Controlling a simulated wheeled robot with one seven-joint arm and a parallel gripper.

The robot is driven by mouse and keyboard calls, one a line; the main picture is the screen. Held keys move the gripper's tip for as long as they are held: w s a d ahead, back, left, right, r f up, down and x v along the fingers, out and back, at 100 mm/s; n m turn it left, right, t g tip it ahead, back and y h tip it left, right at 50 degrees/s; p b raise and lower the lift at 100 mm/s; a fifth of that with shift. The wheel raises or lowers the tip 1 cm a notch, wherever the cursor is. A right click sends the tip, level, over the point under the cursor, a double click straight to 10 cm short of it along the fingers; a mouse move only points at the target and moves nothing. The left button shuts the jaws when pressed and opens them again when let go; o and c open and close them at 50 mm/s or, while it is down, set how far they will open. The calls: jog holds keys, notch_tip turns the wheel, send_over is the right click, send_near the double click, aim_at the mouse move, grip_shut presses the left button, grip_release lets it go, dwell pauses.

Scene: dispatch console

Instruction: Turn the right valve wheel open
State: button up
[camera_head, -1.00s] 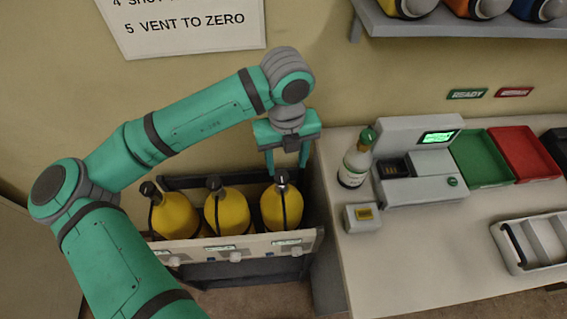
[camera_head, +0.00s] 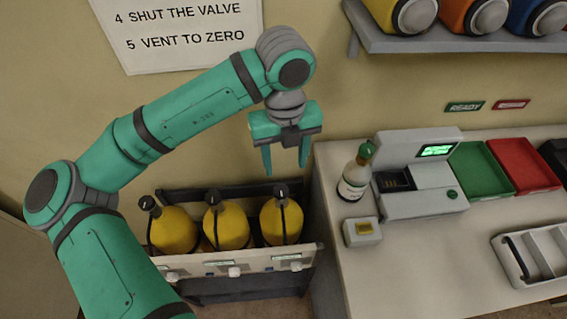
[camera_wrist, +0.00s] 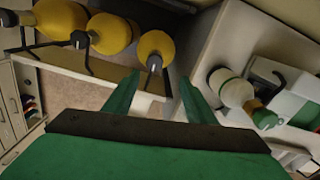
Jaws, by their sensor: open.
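Three yellow cylinders with black tops stand in a row in a rack. The right cylinder (camera_head: 281,222) has its black valve top (camera_head: 281,190) upright; this cylinder also shows in the wrist view (camera_wrist: 157,46). A small white knob (camera_head: 296,266) sits on the rack's front panel below it. I cannot tell which of these parts is the valve wheel, nor how far it is turned. My gripper (camera_head: 286,168) is open and empty, pointing down just above the right cylinder's top, apart from it.
The middle cylinder (camera_head: 227,226) and left cylinder (camera_head: 173,230) stand close by on the left. A counter (camera_head: 420,260) on the right bears a green-capped bottle (camera_head: 354,178), a grey device (camera_head: 425,180) and trays. A shelf (camera_head: 440,40) with coloured containers hangs above.

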jog(key=shift+r, duration=1.35)
notch_tip(320, 180, up, 11)
dwell(0.3)
jog(key=shift+f, duration=0.15)
